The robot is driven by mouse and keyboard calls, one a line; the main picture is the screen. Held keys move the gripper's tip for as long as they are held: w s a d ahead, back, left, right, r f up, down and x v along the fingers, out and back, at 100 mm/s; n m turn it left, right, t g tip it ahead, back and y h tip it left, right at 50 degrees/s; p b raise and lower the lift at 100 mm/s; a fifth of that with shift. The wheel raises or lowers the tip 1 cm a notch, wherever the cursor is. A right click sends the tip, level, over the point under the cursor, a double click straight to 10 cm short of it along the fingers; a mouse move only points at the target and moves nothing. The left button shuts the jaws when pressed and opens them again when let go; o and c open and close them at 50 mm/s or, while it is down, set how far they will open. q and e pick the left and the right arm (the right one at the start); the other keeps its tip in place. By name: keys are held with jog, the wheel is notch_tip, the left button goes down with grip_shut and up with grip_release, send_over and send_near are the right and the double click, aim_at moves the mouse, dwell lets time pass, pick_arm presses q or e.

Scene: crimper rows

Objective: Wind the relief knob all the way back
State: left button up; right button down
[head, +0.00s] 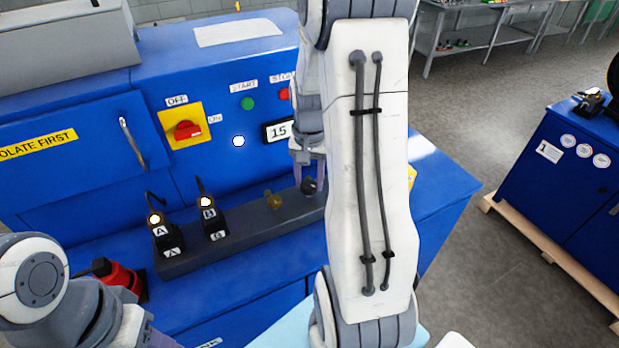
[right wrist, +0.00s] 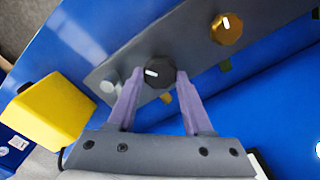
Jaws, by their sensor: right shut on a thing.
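A black knob (right wrist: 160,72) with a white pointer mark sits on the grey block (head: 188,259). My right gripper (right wrist: 158,80) is shut on this knob, with one purple finger on each side. In the head view the same knob (head: 308,186) shows at the right end of the block, under my right gripper (head: 309,174), partly hidden by my arm. A brass knob (head: 273,201) stands beside it on the block and also shows in the right wrist view (right wrist: 227,28). No label of either knob is readable. My left gripper is not in view.
Two black plugs, A (head: 165,238) and B (head: 211,220), stand in the block's left part. The machine's panel has a red rotary switch (head: 186,131), a green button (head: 247,103) and a display reading 15 (head: 279,130). A yellow block (right wrist: 52,112) is near my right gripper.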

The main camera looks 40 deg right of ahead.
jog(key=n, duration=0.4)
jog(key=shift+w+n, duration=0.1)
jog(key=shift+n, duration=0.2)
jog(key=n, duration=0.3)
jog(key=shift+a+n, duration=0.1)
jog(key=shift+n, duration=0.2)
jog(key=n, duration=0.4)
jog(key=shift+a+n+p, duration=0.1)
jog(key=shift+n+p, duration=0.25)
jog(key=shift+n, duration=1.85)
jog(key=shift+r, duration=0.1)
jog(key=shift+c, duration=1.5)
grip_release()
